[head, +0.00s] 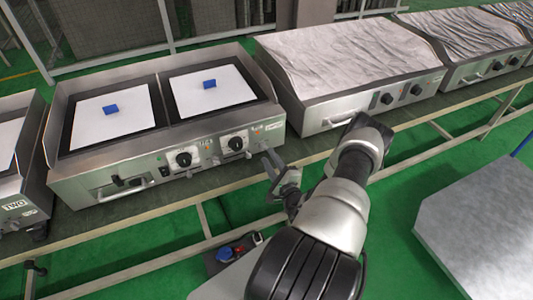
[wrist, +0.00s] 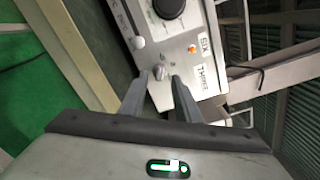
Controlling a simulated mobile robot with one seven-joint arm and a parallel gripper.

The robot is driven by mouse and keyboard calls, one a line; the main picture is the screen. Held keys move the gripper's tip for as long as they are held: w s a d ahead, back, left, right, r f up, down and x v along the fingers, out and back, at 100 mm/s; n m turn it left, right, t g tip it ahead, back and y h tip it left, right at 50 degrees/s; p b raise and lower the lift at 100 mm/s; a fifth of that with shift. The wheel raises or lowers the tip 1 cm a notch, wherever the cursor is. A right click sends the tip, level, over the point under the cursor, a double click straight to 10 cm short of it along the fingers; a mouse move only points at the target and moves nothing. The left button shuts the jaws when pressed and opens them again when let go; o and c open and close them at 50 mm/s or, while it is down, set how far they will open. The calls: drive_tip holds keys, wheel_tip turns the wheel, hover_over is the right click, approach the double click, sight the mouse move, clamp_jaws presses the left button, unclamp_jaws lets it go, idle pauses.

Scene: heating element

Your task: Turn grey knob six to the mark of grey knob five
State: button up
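A small grey knob (wrist: 160,71) is on the appliance's front panel in the wrist view, close to the labels SIX and THREE. My gripper (wrist: 160,78) is open, with its fingertips on either side of this knob and a gap between them; I cannot tell whether they touch it. Another pale grey knob (wrist: 138,42) is further left on the panel. A black dial knob (wrist: 168,8) is cut off at the top. In the head view my gripper (head: 269,164) is at the right end of the appliance's front panel (head: 130,181); the grey knobs are too small to read there.
Two black dial knobs, a left one (head: 183,159) and a right one (head: 235,143), are on the panel. Blue blocks lie on white sheets above. An orange light (wrist: 192,48) is near the grey knob.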

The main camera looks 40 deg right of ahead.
drive_tip(key=v, duration=1.4)
drive_tip(key=shift+p, duration=0.35)
drive_tip(key=shift+w+a+r, duration=0.1)
drive_tip(key=shift+w, duration=0.05)
